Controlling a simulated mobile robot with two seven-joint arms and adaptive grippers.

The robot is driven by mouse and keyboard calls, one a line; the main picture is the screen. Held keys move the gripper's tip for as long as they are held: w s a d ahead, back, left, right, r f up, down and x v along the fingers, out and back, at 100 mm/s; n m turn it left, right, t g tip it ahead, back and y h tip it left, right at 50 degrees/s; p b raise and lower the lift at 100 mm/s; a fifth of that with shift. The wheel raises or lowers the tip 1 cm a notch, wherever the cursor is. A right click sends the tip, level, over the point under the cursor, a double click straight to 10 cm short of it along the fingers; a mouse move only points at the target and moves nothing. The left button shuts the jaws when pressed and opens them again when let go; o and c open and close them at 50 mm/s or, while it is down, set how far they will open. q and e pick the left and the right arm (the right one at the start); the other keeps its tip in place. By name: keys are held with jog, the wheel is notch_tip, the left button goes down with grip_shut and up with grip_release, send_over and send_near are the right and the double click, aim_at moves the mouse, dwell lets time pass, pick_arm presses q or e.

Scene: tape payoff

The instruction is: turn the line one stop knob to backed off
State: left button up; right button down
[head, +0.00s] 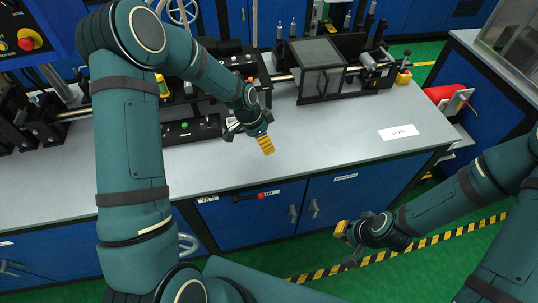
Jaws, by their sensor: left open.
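A black bar with a red knob (261,195) sits on the bench's front edge; I cannot tell whether this is the line one stop knob. A red round button (29,40) on a yellow base is on the blue panel at upper left. My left gripper (248,140) is over the grey bench top, behind the red knob and apart from it. It is open and empty, with one yellow fingertip showing clearly. My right gripper (346,246) is low in front of the bench, over the floor. Its fingers look spread and nothing shows between them.
The grey bench top (330,150) is clear at its middle and right, apart from a white label (398,132). Black machinery (322,68) with rods and rollers stands along its back. Blue cabinets (345,203) are below. Yellow-black tape (400,250) crosses the green floor.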

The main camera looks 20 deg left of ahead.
pick_arm(q)
jog(key=shift+s+d+f+n, duration=1.1)
jog(key=shift+s+d+f, duration=0.25)
jog(key=shift+s+d, duration=0.25)
jog(key=shift+a, duration=0.1)
